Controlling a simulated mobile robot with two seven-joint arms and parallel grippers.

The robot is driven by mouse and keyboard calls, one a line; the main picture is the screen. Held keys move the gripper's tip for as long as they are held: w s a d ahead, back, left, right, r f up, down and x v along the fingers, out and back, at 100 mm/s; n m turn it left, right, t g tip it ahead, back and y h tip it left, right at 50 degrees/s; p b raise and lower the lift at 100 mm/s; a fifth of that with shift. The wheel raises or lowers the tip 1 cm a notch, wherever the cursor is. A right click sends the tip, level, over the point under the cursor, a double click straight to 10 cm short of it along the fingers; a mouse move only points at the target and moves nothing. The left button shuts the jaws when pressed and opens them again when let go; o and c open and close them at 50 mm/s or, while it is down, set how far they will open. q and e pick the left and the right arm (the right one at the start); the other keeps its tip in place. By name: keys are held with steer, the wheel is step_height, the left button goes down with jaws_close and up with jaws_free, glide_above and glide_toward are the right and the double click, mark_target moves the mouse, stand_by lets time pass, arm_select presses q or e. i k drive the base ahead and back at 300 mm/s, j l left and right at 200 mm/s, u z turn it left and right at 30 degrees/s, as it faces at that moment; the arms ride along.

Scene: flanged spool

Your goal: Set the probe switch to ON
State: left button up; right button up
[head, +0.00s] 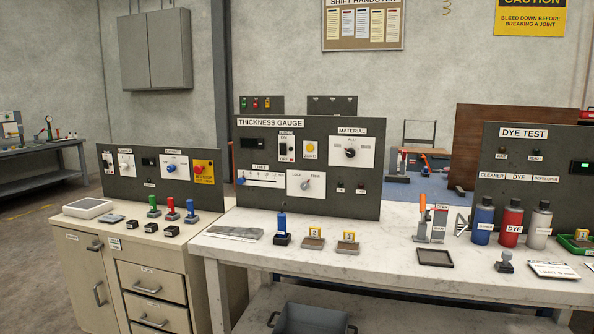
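The dark thickness gauge panel (262,205) stands upright at the back of the white worktable. The probe switch (290,146) is a small black and white switch in the panel's upper middle, under the PROBE label. ON is marked at its upper left and OFF lower down. It is too small to tell which way it is set. A dark display (250,143) is left of it, and a yellow round ZERO button (310,149) is right of it. Neither of my grippers is in the head view.
A blue-handled tool in a black stand (282,227) and two small numbered blocks (314,240) stand on the white worktable (400,283) before the panel. Another control panel (128,187) is at left. Dye bottles (511,224) and a dye test panel (487,165) are at right.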

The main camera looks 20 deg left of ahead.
mark_target(283, 146)
steer(key=i+u, duration=0.15)
steer(key=i, duration=0.55)
steer(key=i+l+u, duration=0.1)
steer(key=i, duration=0.55)
